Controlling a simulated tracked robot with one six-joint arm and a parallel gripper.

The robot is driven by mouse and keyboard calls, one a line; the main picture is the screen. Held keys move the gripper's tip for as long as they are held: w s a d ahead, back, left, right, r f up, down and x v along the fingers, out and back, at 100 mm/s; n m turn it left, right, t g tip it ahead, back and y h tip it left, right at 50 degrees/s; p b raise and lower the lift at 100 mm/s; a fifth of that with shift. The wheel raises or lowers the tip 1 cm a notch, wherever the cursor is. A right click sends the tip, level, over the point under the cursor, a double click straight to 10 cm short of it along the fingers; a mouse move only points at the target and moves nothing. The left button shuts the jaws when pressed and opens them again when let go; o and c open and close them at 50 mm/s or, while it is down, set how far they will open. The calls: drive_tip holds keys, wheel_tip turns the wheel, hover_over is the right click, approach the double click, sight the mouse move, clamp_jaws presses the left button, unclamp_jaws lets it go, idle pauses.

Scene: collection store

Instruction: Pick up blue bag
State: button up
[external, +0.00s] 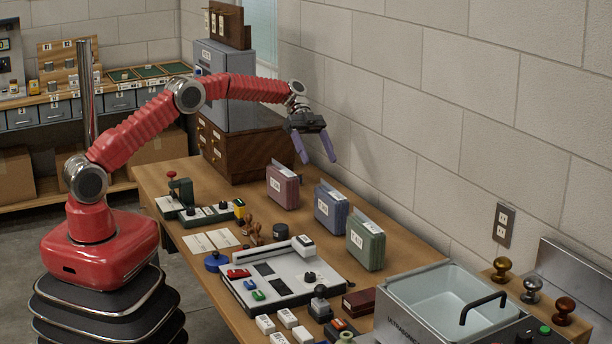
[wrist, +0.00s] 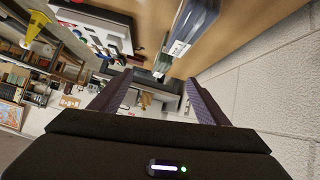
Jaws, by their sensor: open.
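The blue bag (external: 331,209) stands upright on the wooden table, between a reddish-pink bag (external: 283,187) and a green bag (external: 366,243). It has a white label on its front. My gripper (external: 317,162) is open and empty, with its purple fingers above the table between the pink and blue bags, and apart from both. In the wrist view my two fingers (wrist: 150,95) are spread with nothing between them. A dark blue bag (wrist: 196,25) shows at the top of that view, beyond the fingertips; it appears to be the blue bag.
A block wall (external: 420,110) runs close behind the bags. A grey and white device (external: 270,285) with coloured parts lies in front of them. A metal basin (external: 440,295) stands at the near right. A wooden cabinet (external: 250,148) stands behind the pink bag.

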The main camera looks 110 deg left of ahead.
drive_tip(key=m+t, duration=0.1)
approach(330, 190)
drive_tip(key=s+a, duration=0.2)
drive_tip(key=shift+d+r+h, duration=0.1)
drive_tip(key=shift+r+h, duration=0.2)
drive_tip(key=shift+r, duration=0.1)
drive_tip(key=x, duration=0.8)
drive_tip(key=shift+w+r, duration=0.15)
drive_tip(key=shift+w, duration=0.05)
drive_tip(key=shift+w+d+f, duration=0.2)
drive_tip(key=shift+x, duration=2.55)
drive_tip(key=shift+w+a, duration=0.1)
